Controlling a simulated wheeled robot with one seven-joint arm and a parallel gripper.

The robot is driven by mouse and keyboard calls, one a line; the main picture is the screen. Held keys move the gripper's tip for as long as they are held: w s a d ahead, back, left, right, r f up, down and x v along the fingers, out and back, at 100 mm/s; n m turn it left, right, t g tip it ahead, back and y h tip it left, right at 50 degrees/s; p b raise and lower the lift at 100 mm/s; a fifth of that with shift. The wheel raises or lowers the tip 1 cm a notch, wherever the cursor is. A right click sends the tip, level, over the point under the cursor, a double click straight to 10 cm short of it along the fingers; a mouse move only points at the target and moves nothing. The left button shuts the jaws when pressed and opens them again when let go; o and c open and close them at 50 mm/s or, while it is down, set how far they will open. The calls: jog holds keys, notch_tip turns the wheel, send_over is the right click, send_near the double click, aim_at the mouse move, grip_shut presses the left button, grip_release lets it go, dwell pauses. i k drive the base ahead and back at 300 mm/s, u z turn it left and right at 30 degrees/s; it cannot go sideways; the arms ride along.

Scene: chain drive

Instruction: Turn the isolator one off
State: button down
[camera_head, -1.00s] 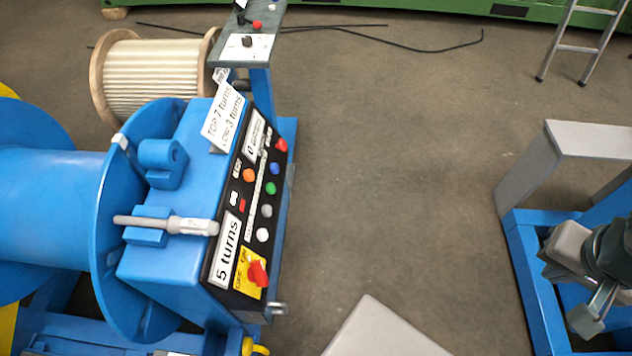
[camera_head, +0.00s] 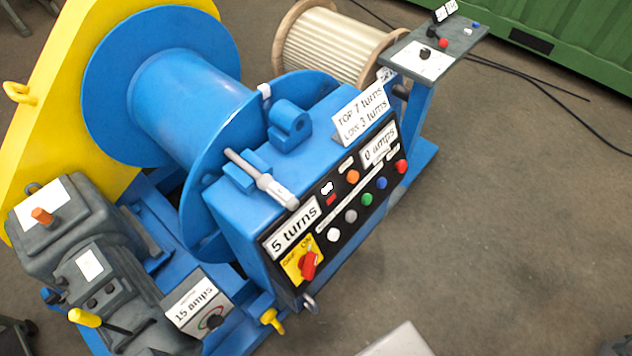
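A red rotary switch handle (camera_head: 308,264) sits on a yellow plate (camera_head: 292,268) at the lower left end of the black control panel, just below the "5 turns" label. It looks like an isolator, but no name or number on it is readable. My gripper is not clearly in view; only a small dark shape shows at the bottom right corner, well away from the switch.
The panel is on a blue winch with a drum (camera_head: 190,95). A row of coloured buttons (camera_head: 367,199) runs beside the switch. A grey motor (camera_head: 75,235) and a "15 amps" box (camera_head: 198,302) stand at left. A grey stand (camera_head: 437,55) is behind.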

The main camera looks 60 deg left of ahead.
aim_at(307, 263)
jog(key=u, duration=2.65)
jog(key=i, duration=0.5)
jog(key=k, duration=0.5)
jog(key=z, duration=1.7)
jog(key=k, duration=1.2)
jog(key=u, duration=1.3)
jog(key=i, duration=0.5)
jog(key=u, duration=0.05)
